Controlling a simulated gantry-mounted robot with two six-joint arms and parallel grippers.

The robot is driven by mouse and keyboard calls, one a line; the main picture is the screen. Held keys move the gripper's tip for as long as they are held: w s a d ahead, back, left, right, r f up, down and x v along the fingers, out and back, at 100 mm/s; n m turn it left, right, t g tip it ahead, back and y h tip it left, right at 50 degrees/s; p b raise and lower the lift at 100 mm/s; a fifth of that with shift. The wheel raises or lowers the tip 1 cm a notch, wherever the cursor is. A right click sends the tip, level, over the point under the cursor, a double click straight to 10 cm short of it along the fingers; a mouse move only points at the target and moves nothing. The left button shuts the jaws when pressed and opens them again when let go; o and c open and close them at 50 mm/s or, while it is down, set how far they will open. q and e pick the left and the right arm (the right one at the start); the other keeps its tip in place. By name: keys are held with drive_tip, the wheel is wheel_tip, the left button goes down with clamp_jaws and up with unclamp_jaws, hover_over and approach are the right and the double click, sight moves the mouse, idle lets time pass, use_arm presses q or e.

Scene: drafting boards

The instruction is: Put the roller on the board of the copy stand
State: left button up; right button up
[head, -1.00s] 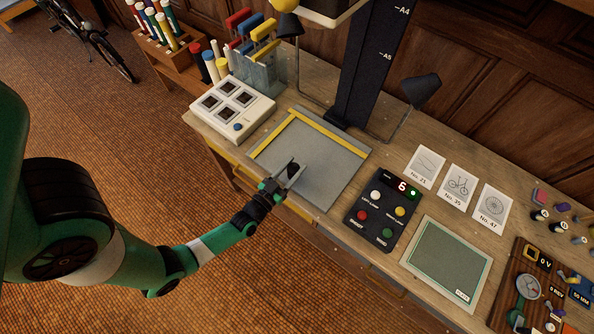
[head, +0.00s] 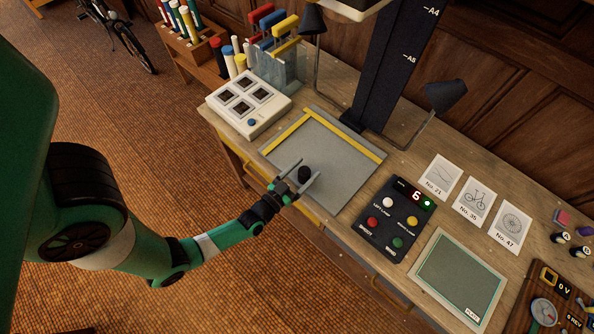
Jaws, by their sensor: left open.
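The copy stand's board (head: 338,157) is a grey panel with yellow strips along its left and back edges. A small, dark, rounded object (head: 304,174), which looks like the roller, is at the board's front left part. My left gripper (head: 304,176) is open, with one finger on each side of the dark object. I cannot tell whether a finger touches it. The gripper's body and wrist are off the table's front edge. My right gripper is not in view.
The dark column (head: 388,75) and two lamps (head: 446,97) stand behind the board. A white box with dark windows (head: 247,103) is to its left. A black button panel (head: 394,222) and a green screen (head: 459,276) are to its right. The board's middle is bare.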

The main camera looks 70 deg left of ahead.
use_arm(q)
drive_tip(key=p+v, duration=0.2)
drive_tip(key=v, duration=1)
